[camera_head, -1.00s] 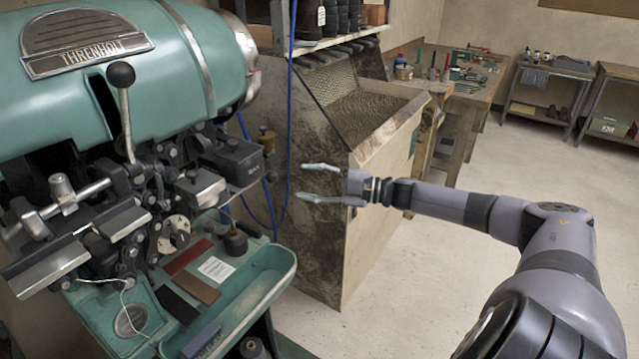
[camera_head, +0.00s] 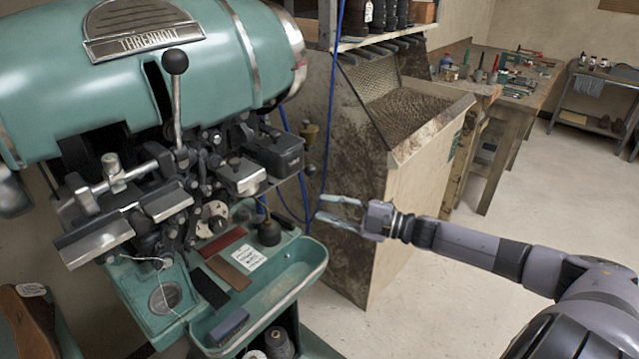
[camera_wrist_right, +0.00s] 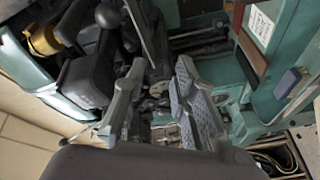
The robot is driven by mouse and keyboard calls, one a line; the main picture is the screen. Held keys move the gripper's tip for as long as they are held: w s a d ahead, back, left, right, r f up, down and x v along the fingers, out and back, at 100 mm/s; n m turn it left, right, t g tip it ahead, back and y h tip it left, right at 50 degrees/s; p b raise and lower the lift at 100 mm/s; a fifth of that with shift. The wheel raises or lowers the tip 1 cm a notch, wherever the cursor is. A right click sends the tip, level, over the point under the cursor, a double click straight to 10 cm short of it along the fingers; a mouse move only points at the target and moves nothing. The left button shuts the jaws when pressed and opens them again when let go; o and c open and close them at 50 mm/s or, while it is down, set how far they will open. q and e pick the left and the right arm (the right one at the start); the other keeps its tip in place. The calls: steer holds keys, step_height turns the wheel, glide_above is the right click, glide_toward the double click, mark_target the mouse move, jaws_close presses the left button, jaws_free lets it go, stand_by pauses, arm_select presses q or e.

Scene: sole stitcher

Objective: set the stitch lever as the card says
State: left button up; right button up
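The stitch lever (camera_head: 176,105) is a bright metal rod with a black ball knob, standing nearly upright at the front of the green stitcher (camera_head: 60,90). It also shows in the wrist view (camera_wrist_right: 138,30), with the knob at the upper left. A white card (camera_head: 249,259) with print too small to read lies on the green tray. It also shows in the wrist view (camera_wrist_right: 262,27). My right gripper (camera_head: 322,207) is open and empty, to the right of the stitcher and apart from the lever. Its two fingers (camera_wrist_right: 160,66) point towards the machine. My left gripper is not in view.
A dirty wooden bin (camera_head: 420,165) stands behind my right gripper. Blue cables (camera_head: 332,110) hang between it and the stitcher. A round dial (camera_head: 214,220) sits below the lever. Brown and red strips (camera_head: 228,273) lie beside the card. Open floor (camera_head: 500,240) is at right.

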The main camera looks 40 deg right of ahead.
steer(key=shift+n+t, duration=0.5)
steer(key=shift+t, duration=0.1)
steer(key=a, duration=0.2)
steer(key=a+f, duration=0.1)
steer(key=a, duration=0.2)
steer(key=a+f, duration=0.1)
steer(key=a, duration=0.2)
steer(key=shift+s+a, duration=0.15)
steer(key=shift+c, duration=1.3)
steer(key=a+h, duration=0.1)
steer(key=a+t, duration=0.1)
steer(key=a+r+h, duration=0.1)
steer(key=a, duration=0.1)
steer(key=shift+s+t+h, duration=0.3)
steer(key=shift+s+t, duration=0.05)
steer(key=shift+t, duration=0.05)
jaws_close()
steer(key=s+d+r+m+h, duration=0.3)
steer(key=s+d+r+h, duration=0.15)
steer(key=h, duration=0.65)
steer(key=d+p+x, duration=0.2)
steer(key=p+x, duration=0.2)
steer(key=x, duration=0.8)
steer(key=shift+d+t, duration=0.3)
steer(key=shift+t, duration=0.1)
steer(key=shift+r, duration=0.1)
